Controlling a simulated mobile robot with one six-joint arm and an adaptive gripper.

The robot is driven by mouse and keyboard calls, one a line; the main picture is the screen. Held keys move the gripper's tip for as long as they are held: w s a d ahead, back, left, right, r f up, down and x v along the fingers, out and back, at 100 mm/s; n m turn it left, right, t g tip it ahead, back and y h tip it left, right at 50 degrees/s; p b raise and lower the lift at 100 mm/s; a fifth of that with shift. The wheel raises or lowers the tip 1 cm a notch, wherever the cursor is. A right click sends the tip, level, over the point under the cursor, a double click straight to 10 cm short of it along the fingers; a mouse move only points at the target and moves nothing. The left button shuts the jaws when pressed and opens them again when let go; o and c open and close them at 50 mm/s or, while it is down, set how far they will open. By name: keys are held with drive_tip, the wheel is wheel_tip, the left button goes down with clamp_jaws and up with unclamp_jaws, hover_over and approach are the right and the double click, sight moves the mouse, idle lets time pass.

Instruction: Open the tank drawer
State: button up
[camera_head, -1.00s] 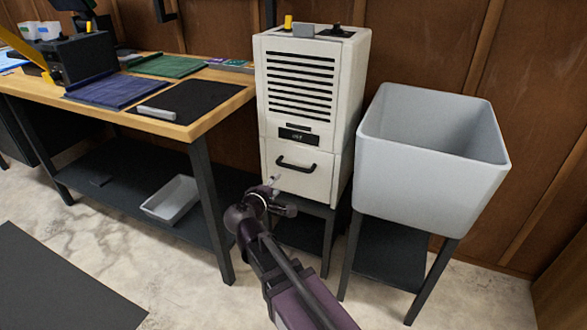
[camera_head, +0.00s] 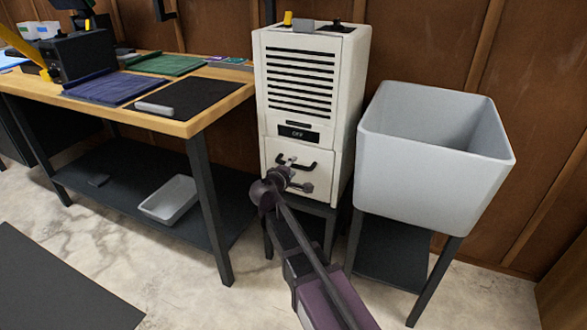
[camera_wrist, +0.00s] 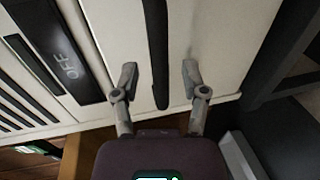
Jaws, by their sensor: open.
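The tank drawer (camera_head: 325,178) is the lower front of a white slatted machine (camera_head: 345,70), and it looks shut. Its black bar handle (camera_head: 310,166) is partly hidden behind my gripper (camera_head: 292,172) in the head view. In the wrist view the handle (camera_wrist: 158,45) runs between the two spread fingers of my gripper (camera_wrist: 158,85), apart from both. The fingers are open and hold nothing. The drawer's pale front (camera_wrist: 208,30) lies just beyond the fingertips. Contact with the front cannot be told.
A dark display (camera_head: 298,133) reading OFF sits above the drawer. A grey sink tub (camera_head: 430,165) stands close on the right. A wooden workbench (camera_head: 215,112) is on the left, with a grey tray (camera_head: 170,200) on its lower shelf.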

drive_tip(key=shift+x, duration=0.8)
clamp_jaws()
